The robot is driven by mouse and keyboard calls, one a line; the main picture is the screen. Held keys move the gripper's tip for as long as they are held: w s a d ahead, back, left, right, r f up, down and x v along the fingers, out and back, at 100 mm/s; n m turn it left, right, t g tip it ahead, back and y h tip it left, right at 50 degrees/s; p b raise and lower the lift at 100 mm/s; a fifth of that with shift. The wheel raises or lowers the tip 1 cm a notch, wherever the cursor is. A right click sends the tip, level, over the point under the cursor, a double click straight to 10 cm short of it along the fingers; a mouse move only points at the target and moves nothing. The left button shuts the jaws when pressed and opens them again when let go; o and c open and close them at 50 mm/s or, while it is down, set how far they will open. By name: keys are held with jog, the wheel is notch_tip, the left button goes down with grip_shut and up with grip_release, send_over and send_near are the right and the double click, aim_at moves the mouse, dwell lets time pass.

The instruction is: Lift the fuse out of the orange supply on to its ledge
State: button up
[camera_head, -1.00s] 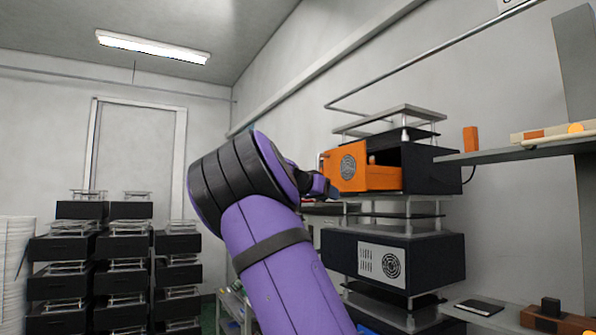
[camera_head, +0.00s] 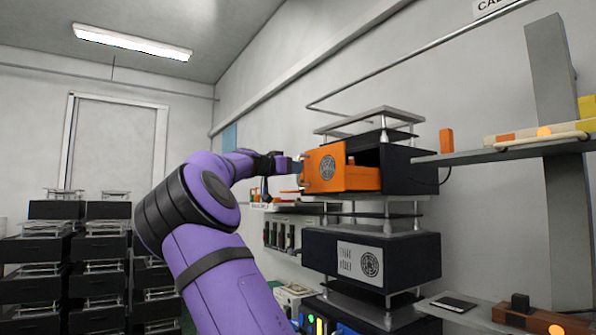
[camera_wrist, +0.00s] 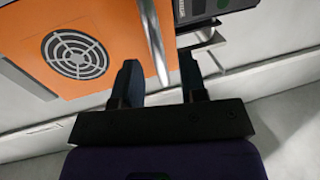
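The orange supply (camera_head: 325,168) is an orange drawer with a round fan grille, standing partly out of a black housing (camera_head: 400,165). A small pale thing (camera_head: 350,160) shows inside its open top; I cannot tell if it is the fuse. My gripper (camera_head: 295,166) is at the drawer's front left edge. In the wrist view the orange front (camera_wrist: 85,45) fills the upper left. A metal handle bar (camera_wrist: 153,40) reaches down between the spread fingers of my gripper (camera_wrist: 160,80), with gaps on both sides.
A grey shelf (camera_head: 480,156) juts out at the right, with an upright orange block (camera_head: 446,140) near its left end. A second black unit (camera_head: 400,258) with a fan grille sits below the supply. Black units (camera_head: 100,250) are stacked at the far left.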

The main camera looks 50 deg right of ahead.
aim_at(299, 180)
jog(key=shift+s+d, duration=0.15)
jog(key=shift+d, duration=1.45)
jog(key=shift+c, duration=0.2)
grip_shut()
